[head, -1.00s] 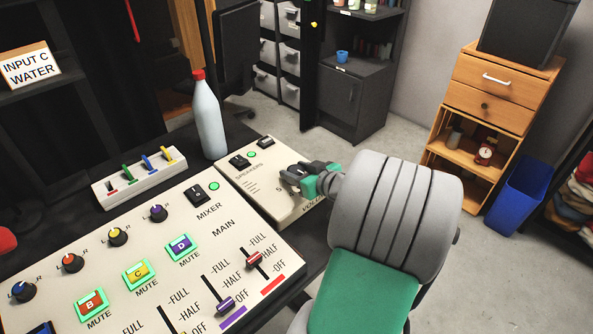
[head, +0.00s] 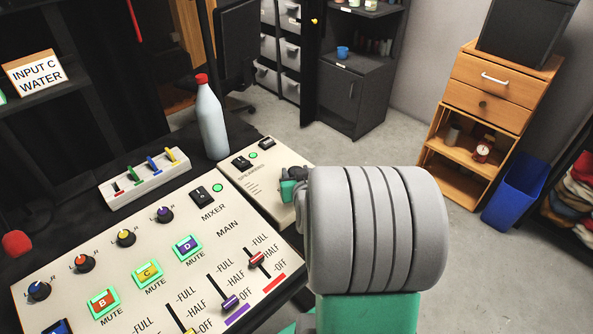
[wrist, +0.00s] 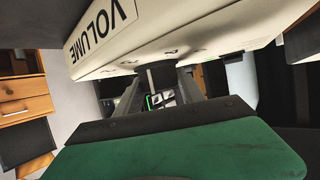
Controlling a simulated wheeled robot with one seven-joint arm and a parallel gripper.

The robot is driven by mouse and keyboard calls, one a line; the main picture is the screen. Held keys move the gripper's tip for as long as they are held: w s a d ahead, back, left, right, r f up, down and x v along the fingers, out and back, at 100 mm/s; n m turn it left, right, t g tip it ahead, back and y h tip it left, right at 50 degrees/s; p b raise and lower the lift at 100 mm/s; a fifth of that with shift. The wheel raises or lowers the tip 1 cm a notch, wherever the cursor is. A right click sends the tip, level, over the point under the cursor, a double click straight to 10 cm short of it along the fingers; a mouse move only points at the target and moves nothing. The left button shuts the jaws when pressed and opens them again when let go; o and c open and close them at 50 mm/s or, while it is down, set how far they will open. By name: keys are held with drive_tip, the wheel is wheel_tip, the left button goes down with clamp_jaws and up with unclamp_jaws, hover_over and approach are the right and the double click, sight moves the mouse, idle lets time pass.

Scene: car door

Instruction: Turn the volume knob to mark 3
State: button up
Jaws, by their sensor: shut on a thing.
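The cream speakers panel (head: 262,160) stands right of the mixer, with a small green light and two black switches on its top. My gripper (head: 291,181) is at the panel's right part, and my grey wrist hides much of it. In the wrist view the word VOLUME shows on the panel edge (wrist: 98,32). There the fingers are shut on a dark block, apparently the volume knob (wrist: 157,76).
The mixer panel (head: 140,240), with knobs, mute buttons and sliders, lies to the left. A bottle with a red cap (head: 212,125) and a white strip of coloured sliders (head: 145,178) stand behind it. Open floor lies beyond the table.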

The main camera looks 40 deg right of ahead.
drive_tip(key=o, duration=1.4)
drive_tip(key=shift+c, duration=0.2)
drive_tip(key=p+v, duration=0.1)
drive_tip(key=v, duration=0.6)
drive_tip(key=shift+s+a+r, duration=0.1)
drive_tip(key=shift+s+r, duration=0.15)
drive_tip(key=shift+s, duration=0.05)
drive_tip(key=a+r+y+p, duration=0.1)
drive_tip(key=a, duration=0.1)
drive_tip(key=w+a+r+n+g+y+p, duration=0.1)
drive_tip(key=a, duration=0.1)
drive_tip(key=w+a+r+n+g+y+p, duration=0.1)
drive_tip(key=a, duration=0.2)
drive_tip(key=shift+r+p, duration=0.15)
drive_tip(key=shift+p, duration=0.25)
drive_tip(key=s+a+r+n+g+y+p, duration=0.2)
drive_tip(key=s+a+r+g+p, duration=0.4)
drive_tip(key=s+a+r, duration=0.3)
drive_tip(key=a+n+g, duration=0.1)
drive_tip(key=a, duration=0.3)
drive_tip(key=shift+a+r+y, duration=0.15)
drive_tip(key=shift+a+y, duration=0.2)
drive_tip(key=shift+y, duration=0.05)
